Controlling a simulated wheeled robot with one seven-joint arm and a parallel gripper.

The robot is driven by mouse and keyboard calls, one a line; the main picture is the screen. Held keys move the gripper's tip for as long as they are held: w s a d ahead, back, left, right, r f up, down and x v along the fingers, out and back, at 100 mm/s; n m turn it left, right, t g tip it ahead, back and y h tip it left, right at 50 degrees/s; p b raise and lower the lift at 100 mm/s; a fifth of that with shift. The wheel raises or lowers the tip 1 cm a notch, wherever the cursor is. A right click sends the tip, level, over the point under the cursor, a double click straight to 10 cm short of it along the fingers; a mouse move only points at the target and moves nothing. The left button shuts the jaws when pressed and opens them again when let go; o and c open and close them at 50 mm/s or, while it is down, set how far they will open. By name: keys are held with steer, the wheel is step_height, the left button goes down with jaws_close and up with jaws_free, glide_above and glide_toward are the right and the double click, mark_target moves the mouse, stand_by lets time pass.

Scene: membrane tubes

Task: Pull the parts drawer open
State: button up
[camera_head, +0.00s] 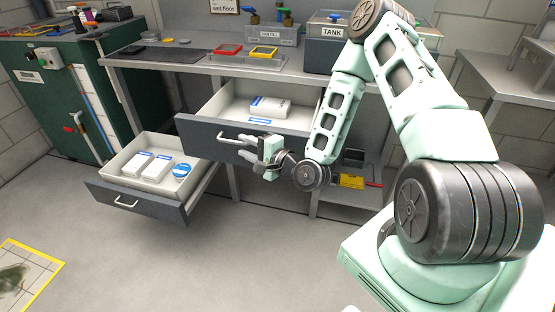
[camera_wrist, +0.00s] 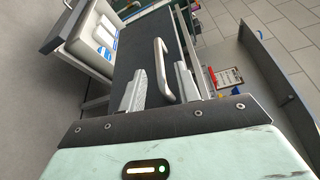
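Two drawers stand pulled out. The upper drawer (camera_head: 203,129), under the bench, has a dark front and a pale bar handle (camera_head: 232,137), and holds white boxes (camera_head: 268,107) with blue labels. The lower-left drawer (camera_head: 148,203) holds two white boxes and a round blue-and-white item. I cannot read which is the parts drawer. My gripper (camera_head: 270,150) is at the right end of the upper handle. In the wrist view, its ridged fingers (camera_wrist: 160,84) are apart, one on each side of the handle (camera_wrist: 160,62), with small gaps showing.
The bench top (camera_head: 190,62) carries red and yellow trays and a TANK box (camera_head: 331,32). A green cabinet (camera_head: 50,95) stands at the left. A lower shelf (camera_head: 340,195) is under the bench at the right. The floor in front of the drawers is clear.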

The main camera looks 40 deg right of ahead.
steer(key=p+v, duration=0.6)
steer(key=v, duration=0.6)
steer(key=shift+s, duration=0.4)
steer(key=shift+d, duration=0.1)
